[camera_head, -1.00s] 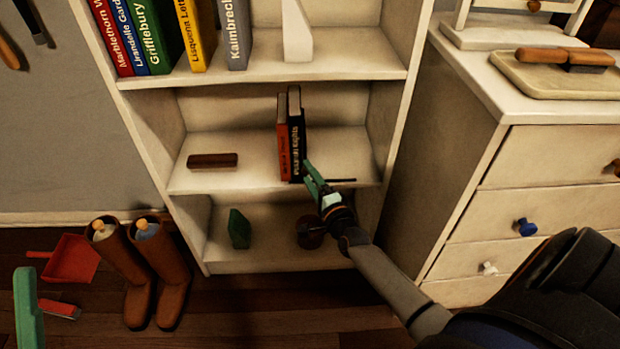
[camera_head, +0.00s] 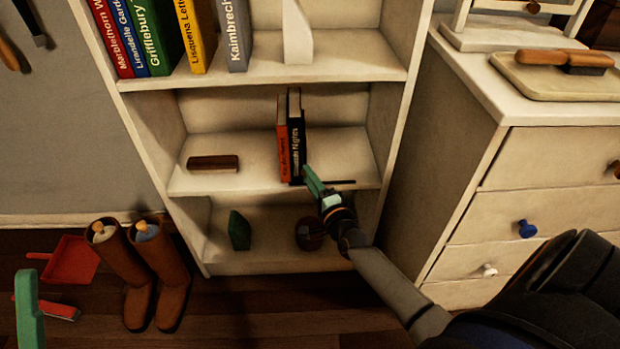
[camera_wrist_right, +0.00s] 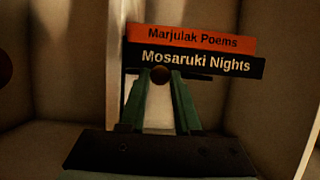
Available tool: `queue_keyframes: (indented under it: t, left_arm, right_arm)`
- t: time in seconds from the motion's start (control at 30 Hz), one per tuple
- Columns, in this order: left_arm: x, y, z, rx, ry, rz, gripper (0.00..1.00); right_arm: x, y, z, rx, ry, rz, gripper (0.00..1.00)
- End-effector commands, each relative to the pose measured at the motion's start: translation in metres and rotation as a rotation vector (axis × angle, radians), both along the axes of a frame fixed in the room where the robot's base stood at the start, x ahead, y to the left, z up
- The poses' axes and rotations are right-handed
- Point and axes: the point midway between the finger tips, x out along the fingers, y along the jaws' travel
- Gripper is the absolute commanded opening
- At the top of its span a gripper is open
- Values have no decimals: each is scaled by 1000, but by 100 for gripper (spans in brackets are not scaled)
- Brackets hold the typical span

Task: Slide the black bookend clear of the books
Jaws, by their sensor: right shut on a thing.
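The black bookend (camera_head: 341,182) shows as a thin dark edge by the front of the middle shelf. In the right wrist view its dark edge (camera_wrist_right: 202,77) lies just below the books. My right gripper (camera_head: 308,171) is shut on it; a small brown knob (camera_wrist_right: 160,75) shows between the fingertips (camera_wrist_right: 160,82). An orange book (camera_head: 284,140) and a black book (camera_head: 297,140) stand upright just left of the gripper. The bookend's upright part is mostly hidden. One green finger of my left gripper (camera_head: 28,308) shows at the lower left, away from the shelf.
A brown block (camera_head: 212,163) lies left on the same shelf. A green object (camera_head: 239,230) and a dark round object (camera_head: 309,233) are on the shelf below. Books and a white bookend (camera_head: 297,35) stand above. A drawer cabinet (camera_head: 465,150) is to the right.

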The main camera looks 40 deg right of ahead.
Motion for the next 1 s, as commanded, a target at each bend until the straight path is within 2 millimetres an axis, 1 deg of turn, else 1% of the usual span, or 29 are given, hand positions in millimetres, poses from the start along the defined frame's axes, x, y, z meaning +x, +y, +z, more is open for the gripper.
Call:
queue_keyframes:
  t: [0.83, 0.93, 1.0]
  left_arm:
    - [1, 1, 1, -6, 0, 4, 50]
    - [1, 1, 0, -6, 0, 4, 50]
    - [1, 1, -1, -6, 0, 4, 50]
  right_arm:
    - [0, 0, 0, 0, 1, 1, 0]
    - [-4, -6, -1, -3, 1, 0, 0]
    - [-10, -17, -2, -6, 3, 0, 0]
